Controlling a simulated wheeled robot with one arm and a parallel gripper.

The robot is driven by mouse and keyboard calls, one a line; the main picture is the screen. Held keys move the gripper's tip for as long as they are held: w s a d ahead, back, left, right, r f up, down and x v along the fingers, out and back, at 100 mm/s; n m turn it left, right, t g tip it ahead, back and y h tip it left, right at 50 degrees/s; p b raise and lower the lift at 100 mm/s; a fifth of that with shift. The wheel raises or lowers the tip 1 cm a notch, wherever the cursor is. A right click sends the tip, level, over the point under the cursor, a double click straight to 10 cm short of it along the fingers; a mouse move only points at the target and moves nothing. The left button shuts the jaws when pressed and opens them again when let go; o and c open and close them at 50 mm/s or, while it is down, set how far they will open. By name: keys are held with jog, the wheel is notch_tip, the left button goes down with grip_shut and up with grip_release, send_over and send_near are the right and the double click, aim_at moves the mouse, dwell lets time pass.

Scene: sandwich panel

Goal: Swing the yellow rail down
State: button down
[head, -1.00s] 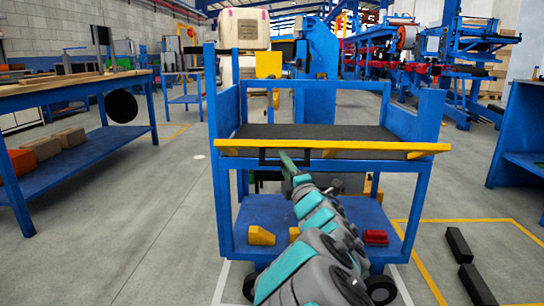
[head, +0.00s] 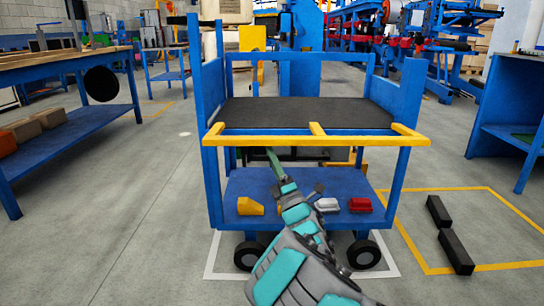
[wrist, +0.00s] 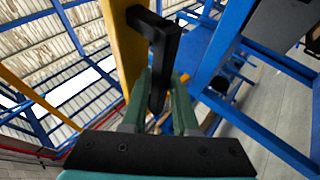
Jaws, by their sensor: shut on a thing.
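The yellow rail (head: 370,139) runs across the front of the blue cart, level and standing out from the dark top deck (head: 300,112) on short yellow arms. In the wrist view the rail (wrist: 122,45) rises on the left, with a black bar handle (wrist: 165,45) fixed to it. My gripper (head: 270,153) reaches up to the underside of the rail, left of its middle. In the wrist view the green fingers of my gripper (wrist: 161,88) are on either side of the handle, shut on it. The handle is hard to make out in the head view.
The cart's lower shelf (head: 285,187) holds a yellow block (head: 248,207), a white piece (head: 327,205) and a red piece (head: 360,205). Black bars (head: 456,252) lie on the floor at right. A workbench (head: 70,66) stands at left. The floor between is open.

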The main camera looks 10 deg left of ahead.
dwell(0.3)
jog(key=c, duration=0.8)
grip_release()
jog(key=v, duration=0.8)
jog(key=shift+p, duration=0.35)
jog(key=shift+w, duration=0.15)
